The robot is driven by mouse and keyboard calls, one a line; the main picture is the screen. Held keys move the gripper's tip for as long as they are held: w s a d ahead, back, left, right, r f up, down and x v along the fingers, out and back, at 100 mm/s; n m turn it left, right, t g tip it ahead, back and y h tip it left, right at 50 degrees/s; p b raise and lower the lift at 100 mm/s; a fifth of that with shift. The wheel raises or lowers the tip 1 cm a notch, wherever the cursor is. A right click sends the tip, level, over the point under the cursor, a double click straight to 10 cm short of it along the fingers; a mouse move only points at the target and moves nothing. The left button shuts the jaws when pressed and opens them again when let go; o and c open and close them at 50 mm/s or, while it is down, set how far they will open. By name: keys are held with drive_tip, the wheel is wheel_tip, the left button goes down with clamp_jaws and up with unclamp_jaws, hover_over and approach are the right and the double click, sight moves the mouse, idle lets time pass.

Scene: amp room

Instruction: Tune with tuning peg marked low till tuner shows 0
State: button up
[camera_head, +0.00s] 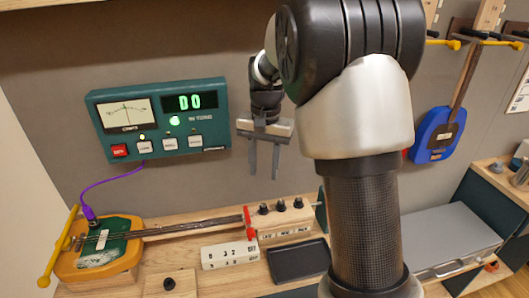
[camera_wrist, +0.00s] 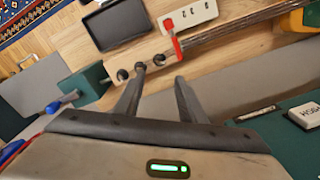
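The green tuner (camera_head: 160,118) hangs on the wall and its display reads "D0". A round green lamp (camera_head: 175,121) is lit by its "in tune" text. The needle in its cents dial (camera_head: 128,112) is near the middle. A stringed instrument (camera_head: 105,242) lies on the bench. Three black tuning pegs (camera_head: 281,206) stand upright in its wooden peg block (camera_head: 286,223); the small labels on the block's front are too blurred to read surely. My gripper (camera_head: 263,176) is open and empty above the pegs. In the wrist view, the pegs (camera_wrist: 140,69) show beyond the fingertips (camera_wrist: 159,73).
A dark tray (camera_head: 298,262) and a white marked block (camera_head: 230,255) lie in front of the neck. A small wooden block with a black knob (camera_head: 169,284) is at the front. A purple cable (camera_head: 118,184) joins tuner and instrument. A blue instrument (camera_head: 437,134) hangs at right.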

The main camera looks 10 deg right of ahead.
drive_tip(key=shift+d+r, duration=0.1)
drive_tip(key=shift+r, duration=2.2)
drive_tip(key=s+r+n+t+p, duration=0.3)
drive_tip(key=s+r, duration=0.8)
drive_tip(key=s, duration=0.3)
drive_tip(key=s+n+t+p, duration=0.2)
drive_tip(key=s+n, duration=0.1)
drive_tip(key=s, duration=0.8)
drive_tip(key=shift+s+r, duration=0.15)
